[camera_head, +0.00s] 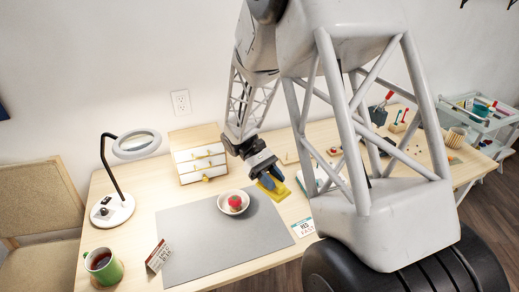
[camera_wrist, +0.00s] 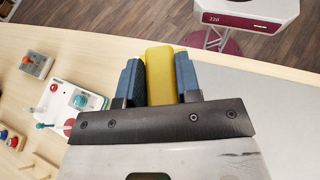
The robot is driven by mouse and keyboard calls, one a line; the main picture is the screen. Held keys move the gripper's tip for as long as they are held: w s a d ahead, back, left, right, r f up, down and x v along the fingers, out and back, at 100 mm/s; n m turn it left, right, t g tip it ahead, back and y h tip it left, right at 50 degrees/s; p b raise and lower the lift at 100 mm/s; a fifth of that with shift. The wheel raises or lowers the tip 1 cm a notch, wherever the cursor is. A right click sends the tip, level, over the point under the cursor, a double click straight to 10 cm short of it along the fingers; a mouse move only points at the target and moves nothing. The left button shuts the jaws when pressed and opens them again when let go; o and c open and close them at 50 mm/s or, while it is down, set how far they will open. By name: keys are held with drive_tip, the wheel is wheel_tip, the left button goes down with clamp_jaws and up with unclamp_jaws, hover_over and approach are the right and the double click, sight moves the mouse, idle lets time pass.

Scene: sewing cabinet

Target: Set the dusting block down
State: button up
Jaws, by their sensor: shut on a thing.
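The dusting block is a yellow block (camera_head: 277,190), gripped near the back right corner of the grey mat (camera_head: 195,245). My gripper (camera_head: 267,178) is shut on it. In the wrist view the yellow block (camera_wrist: 160,72) sits between the two blue fingers, its far end sticking out a little past them. The block appears to be above the table, but I cannot tell how large the gap beneath it is. A shallow bowl (camera_head: 223,205) with a red thing (camera_head: 235,202) in it stands on the mat, left of my gripper.
A small drawer cabinet (camera_head: 199,160) stands behind the mat. A magnifier lamp (camera_head: 117,208) and green mug (camera_head: 104,268) are at left. A white device (camera_wrist: 85,105) is left of my gripper in the wrist view. The mat's front is clear.

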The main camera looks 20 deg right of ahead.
drive_tip(key=w+a+m+t+y, duration=0.2)
drive_tip(key=w+m+t+y, duration=0.6)
drive_tip(key=w+m+y, duration=1.1)
drive_tip(key=w+d+r+m+t+h, duration=0.25)
drive_tip(key=w+d+m+t, duration=0.4)
drive_tip(key=w, duration=0.45)
drive_tip(key=w+d+r+m+t+h, duration=0.2)
drive_tip(key=w+d+r+m+t, duration=0.2)
drive_tip(key=w+d+m+t, duration=0.45)
wheel_tip(320, 180, down, 11)
drive_tip(key=w+a+n, duration=0.1)
drive_tip(key=n, duration=0.1)
drive_tip(key=shift+w+a+n+g, duration=0.15)
drive_tip(key=shift+a+n+g, duration=0.15)
drive_tip(key=shift+a+n, duration=0.1)
drive_tip(key=shift+f, duration=3.05)
